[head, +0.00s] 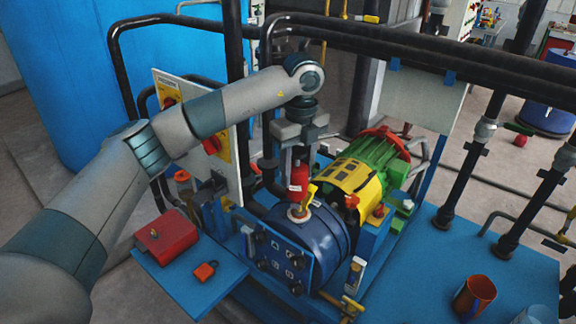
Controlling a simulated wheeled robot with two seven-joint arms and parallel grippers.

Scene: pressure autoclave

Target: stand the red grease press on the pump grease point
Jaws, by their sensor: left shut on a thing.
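My left gripper (298,150) reaches in from the left, points down, and is shut on the red grease press (298,178). The press is upright, a small red cylinder with a pale label, its upper part hidden between the fingers. It is just above the top of the blue pump (318,238). A pale round fitting (299,212) on top of the pump, likely the grease point, is directly below the press in the picture. I cannot tell whether the two touch. My right gripper is out of view.
A yellow and green motor (365,170) stands right behind the pump. Black pipes (400,50) cross above. A blue shelf (222,285) at left holds a red box (166,236) and a red padlock (205,271). An orange mug (474,297) stands at lower right.

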